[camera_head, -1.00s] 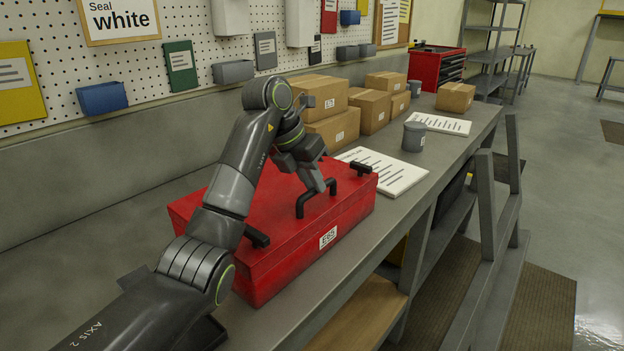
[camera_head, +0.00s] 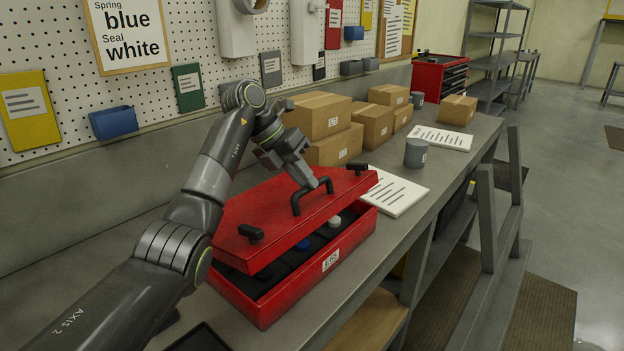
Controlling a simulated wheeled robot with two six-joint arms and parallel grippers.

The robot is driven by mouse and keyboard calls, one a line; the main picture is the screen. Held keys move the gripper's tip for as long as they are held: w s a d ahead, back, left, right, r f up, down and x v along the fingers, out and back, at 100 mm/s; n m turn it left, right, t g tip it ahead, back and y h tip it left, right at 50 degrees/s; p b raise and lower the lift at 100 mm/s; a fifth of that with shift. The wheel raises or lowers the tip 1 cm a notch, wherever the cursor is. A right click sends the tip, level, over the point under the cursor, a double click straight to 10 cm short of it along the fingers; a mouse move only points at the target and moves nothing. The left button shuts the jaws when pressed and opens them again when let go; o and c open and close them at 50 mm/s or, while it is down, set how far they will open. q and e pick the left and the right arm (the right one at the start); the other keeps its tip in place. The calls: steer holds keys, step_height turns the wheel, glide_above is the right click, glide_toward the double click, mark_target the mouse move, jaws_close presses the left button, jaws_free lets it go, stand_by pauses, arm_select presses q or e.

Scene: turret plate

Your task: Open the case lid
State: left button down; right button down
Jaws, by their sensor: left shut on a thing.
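The red case (camera_head: 268,309) stands on the workbench, with a white label on its front. Its red lid (camera_head: 285,222) is partly raised, tilted up along the front edge and still joined toward the back. A dark interior shows through the gap, with a blue round piece (camera_head: 303,244) and a white round piece (camera_head: 334,221) inside. My left gripper (camera_head: 312,187) is shut on the black lid handle (camera_head: 313,196) at the middle of the lid. Two black latches (camera_head: 250,233) sit at the lid's front corners. My right gripper is not in view.
Cardboard boxes (camera_head: 318,113) stand behind the case on the bench. A paper sheet (camera_head: 396,193) and a grey canister (camera_head: 415,153) lie to its right. A pegboard wall (camera_head: 190,51) rises behind. A dark tray (camera_head: 199,340) shows at the bottom left.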

arm_select(q)
steer(key=w+a+r+p, duration=0.3)
steer(key=a+r+p, duration=0.2)
steer(key=p, duration=0.3)
steer(key=shift+w+a+r+g+h, duration=0.3)
steer(key=shift+w+r+h, duration=0.1)
steer(key=shift+r, duration=0.5)
steer(key=shift+f, duration=0.1)
